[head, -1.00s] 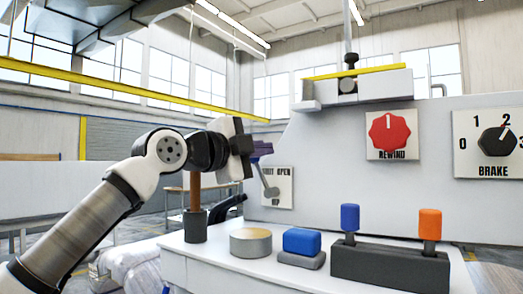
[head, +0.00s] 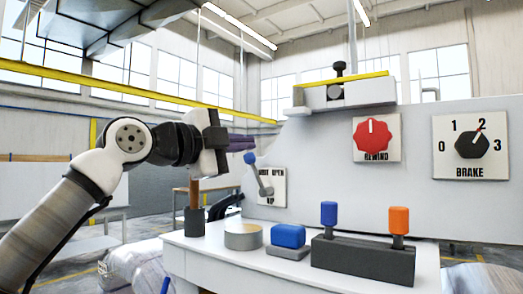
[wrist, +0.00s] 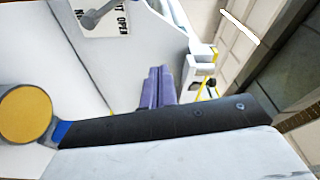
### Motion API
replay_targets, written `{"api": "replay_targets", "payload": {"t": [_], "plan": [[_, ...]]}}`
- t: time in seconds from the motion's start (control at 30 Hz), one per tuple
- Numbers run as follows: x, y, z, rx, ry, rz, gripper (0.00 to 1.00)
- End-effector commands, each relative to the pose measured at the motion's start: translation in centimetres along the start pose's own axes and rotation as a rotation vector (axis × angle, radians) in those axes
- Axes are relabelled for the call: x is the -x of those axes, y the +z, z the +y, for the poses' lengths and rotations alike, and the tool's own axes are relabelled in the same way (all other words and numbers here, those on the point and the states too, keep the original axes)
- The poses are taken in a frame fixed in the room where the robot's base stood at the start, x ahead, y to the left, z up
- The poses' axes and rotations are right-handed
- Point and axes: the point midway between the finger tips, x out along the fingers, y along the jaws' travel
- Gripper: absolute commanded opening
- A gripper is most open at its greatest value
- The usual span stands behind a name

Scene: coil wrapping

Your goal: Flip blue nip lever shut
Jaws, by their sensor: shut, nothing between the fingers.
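The nip lever (head: 258,174) has a blue knob at its upper end and a grey arm. The lever leans up and to the left. My gripper (head: 250,143), with purple fingers, is shut and empty. In the head view it is just above and left of the blue knob, with a small gap in the picture. In the wrist view the purple fingers (wrist: 158,88) are together, and the lever (wrist: 95,16) shows partly at the top edge.
A red REWIND knob (head: 373,133) and a black BRAKE dial (head: 479,144) are on the panel.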

Motion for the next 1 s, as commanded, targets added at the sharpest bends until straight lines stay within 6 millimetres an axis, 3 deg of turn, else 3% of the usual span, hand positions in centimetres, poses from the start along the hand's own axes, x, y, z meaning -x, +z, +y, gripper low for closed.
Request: {"api": "replay_targets", "payload": {"t": [0.1, 0.3, 1.0], "plan": [[2.3, 0.1, 0.5, 0.0, -0.001, -0.001, 0.0], [4.3, -0.1, 0.4, 0.0, 0.0, 0.0, 0.0], [4.6, -0.1, 0.3, 0.0, 0.001, 0.001, 0.0]]}}
